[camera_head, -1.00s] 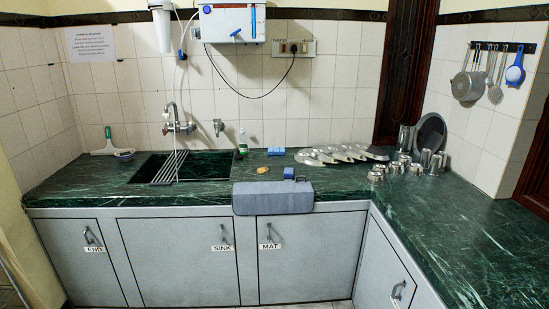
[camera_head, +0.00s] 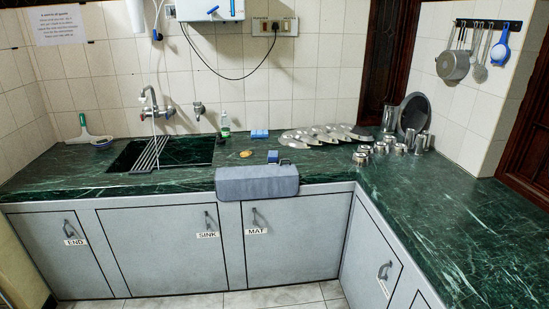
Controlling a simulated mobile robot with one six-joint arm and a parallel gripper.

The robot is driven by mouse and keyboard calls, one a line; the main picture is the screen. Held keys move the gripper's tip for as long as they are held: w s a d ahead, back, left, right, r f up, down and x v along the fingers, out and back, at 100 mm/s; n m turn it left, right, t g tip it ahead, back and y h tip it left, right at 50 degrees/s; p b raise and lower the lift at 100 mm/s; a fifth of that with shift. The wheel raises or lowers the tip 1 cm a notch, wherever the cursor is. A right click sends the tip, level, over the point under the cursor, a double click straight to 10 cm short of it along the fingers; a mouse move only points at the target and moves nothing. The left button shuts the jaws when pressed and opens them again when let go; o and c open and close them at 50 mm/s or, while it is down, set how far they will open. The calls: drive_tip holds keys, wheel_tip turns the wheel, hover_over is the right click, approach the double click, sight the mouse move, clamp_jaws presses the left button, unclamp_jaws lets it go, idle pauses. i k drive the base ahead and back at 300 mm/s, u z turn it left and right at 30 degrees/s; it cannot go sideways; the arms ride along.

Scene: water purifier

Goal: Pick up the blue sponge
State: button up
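A small bright blue block (camera_head: 260,134), which looks like a sponge, lies on the green marble counter near the back wall, right of the green-labelled bottle. A second small, darker blue block (camera_head: 272,157) stands on the counter just behind a grey-blue rolled mat or cloth. I cannot tell for certain which blue block is the sponge. Both look clear of any hand. My gripper is not in view.
The grey-blue mat (camera_head: 257,182) hangs over the counter's front edge. A yellowish item (camera_head: 246,154), a bottle (camera_head: 225,124), metal lids (camera_head: 320,134) and steel cups (camera_head: 379,148) stand around. The sink (camera_head: 190,152) is left. The right counter (camera_head: 440,215) is mostly clear.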

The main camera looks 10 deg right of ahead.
sight(273, 156)
drive_tip(key=k, duration=0.65)
drive_tip(key=u, duration=0.3)
drive_tip(key=i, duration=1.1)
drive_tip(key=u, duration=0.7)
drive_tip(key=i, duration=0.9)
drive_tip(key=u, duration=0.2)
